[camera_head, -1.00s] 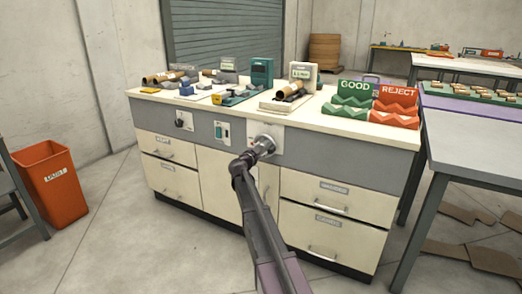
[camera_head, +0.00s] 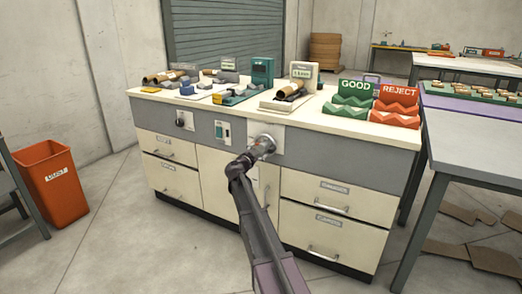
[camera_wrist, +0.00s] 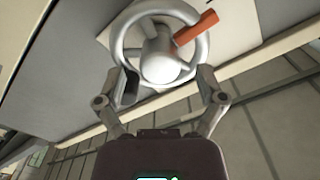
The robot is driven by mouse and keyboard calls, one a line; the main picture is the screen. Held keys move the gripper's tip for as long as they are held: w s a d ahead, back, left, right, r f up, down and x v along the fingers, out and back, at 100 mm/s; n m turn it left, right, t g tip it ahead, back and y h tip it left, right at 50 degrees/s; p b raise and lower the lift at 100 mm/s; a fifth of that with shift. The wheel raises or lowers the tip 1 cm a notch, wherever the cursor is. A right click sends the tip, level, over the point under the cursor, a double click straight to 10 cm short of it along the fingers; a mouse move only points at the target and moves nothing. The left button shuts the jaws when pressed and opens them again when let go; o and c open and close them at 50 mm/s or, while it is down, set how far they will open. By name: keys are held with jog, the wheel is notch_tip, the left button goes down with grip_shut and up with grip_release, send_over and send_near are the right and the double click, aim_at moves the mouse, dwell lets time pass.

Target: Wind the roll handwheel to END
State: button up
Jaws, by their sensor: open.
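The roll handwheel, a pale grey ring with a domed hub (camera_wrist: 162,62), fills the upper middle of the wrist view. It sits on a light plate (camera_head: 279,137) on the grey front panel of the cabinet. An orange mark or pointer (camera_wrist: 196,28) shows at the wheel's upper right. My gripper (camera_wrist: 168,88) is open, with one finger at each side of the wheel's lower rim. I cannot tell whether the fingers touch the rim. In the head view my gripper (camera_head: 262,146) covers most of the wheel. No END label is readable.
The cabinet top (camera_head: 215,103) carries small stations, a green GOOD rack (camera_head: 353,100) and a red REJECT rack (camera_head: 397,104). Another knob (camera_head: 184,120) and a switch plate (camera_head: 222,132) sit left of the wheel. An orange bin (camera_head: 52,184) stands at left. The floor in front is clear.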

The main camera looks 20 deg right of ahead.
jog(key=v, duration=0.9)
dwell(1.0)
jog(key=s+a+f+n+g+y, duration=0.3)
jog(key=s+f+n+g, duration=0.1)
jog(key=s+f, duration=0.4)
jog(key=s+a+f+n+g+y, duration=0.25)
jog(key=s+f, duration=0.25)
jog(key=s, duration=0.6)
jog(key=s+a+f+n+g+y, duration=0.2)
jog(key=s+a+f+n+y, duration=0.15)
jog(key=s+a+n, duration=0.35)
jog(key=s+a+f+n+g+y, duration=0.2)
jog(key=s+a+n+g+y, duration=0.25)
jog(key=s, duration=0.45)
notch_tip(320, 180, up, 38)
jog(key=a+t+p, duration=0.1)
jog(key=t+p, duration=0.1)
jog(key=p, duration=3.6)
jog(key=shift+w+m+y, duration=0.15)
jog(key=shift+m+y, duration=0.2)
jog(key=shift+m, duration=0.05)
jog(key=shift+a+r, duration=0.1)
jog(key=shift+r, duration=0.05)
